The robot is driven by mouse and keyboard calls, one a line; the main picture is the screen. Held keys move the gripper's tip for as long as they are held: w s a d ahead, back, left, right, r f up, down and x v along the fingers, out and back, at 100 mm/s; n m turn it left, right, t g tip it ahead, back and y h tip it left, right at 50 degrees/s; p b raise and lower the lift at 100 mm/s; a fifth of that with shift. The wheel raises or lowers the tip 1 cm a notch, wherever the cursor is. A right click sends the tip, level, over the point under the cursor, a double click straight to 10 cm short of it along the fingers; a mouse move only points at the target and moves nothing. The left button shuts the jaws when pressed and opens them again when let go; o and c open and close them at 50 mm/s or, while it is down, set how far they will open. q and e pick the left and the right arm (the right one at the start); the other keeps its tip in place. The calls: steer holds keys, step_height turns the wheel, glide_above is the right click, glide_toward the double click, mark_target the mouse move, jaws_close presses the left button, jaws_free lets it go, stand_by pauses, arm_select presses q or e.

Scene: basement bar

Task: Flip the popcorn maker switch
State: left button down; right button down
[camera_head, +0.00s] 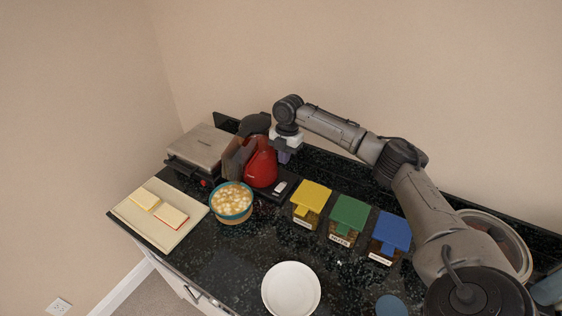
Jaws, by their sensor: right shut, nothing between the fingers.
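The popcorn maker (261,166) is a red, rounded appliance with a dark top, standing at the back of the black counter. A small white switch (280,187) sits on a dark base at its lower right. My right gripper (283,157) is shut and empty, just right of the popcorn maker's red body and above the switch. I cannot tell whether it touches the red body. The fingertips are small and partly hidden. My left gripper is out of view.
A bowl of popcorn (232,200) stands in front of the popcorn maker, and a grill press (203,148) is behind left. A cutting board (130,211), yellow, green and blue-lidded containers (312,194) and a white plate (291,276) also stand on the counter (225,258).

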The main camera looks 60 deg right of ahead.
mark_target(281, 193)
steer(key=f, duration=0.4)
steer(key=a+f+p, duration=0.1)
steer(key=f, duration=0.3)
steer(key=f+p, duration=0.1)
steer(key=f, duration=0.3)
steer(key=shift+a, duration=0.35)
